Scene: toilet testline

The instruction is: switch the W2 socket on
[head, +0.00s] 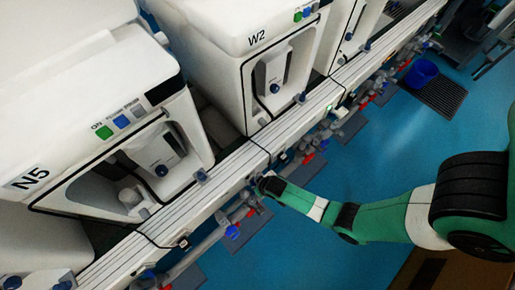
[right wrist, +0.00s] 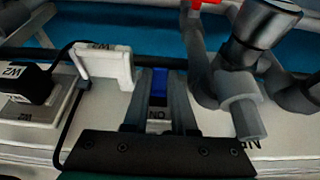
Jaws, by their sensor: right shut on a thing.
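The W2 unit (head: 275,65) is a white testline toilet at the top middle of the head view. My right gripper (head: 262,184) is at the front rail below and between W2 and N5. In the right wrist view its two fingers (right wrist: 160,76) are close around a blue switch piece (right wrist: 159,88), with an "ON" label just below. A white socket block (right wrist: 104,65) marked W2 stands left of the fingers. A black plug (right wrist: 24,82) marked W2 lies farther left. The fingers hide the sides of the blue piece. My left gripper is not in view.
The N5 unit (head: 100,130) stands at the left of the head view. Grey pipes and valves with red and blue handles (head: 309,157) run along the rail's front. In the right wrist view a grey pipe fitting (right wrist: 242,105) is close right of the fingers. The blue floor (head: 370,140) is open.

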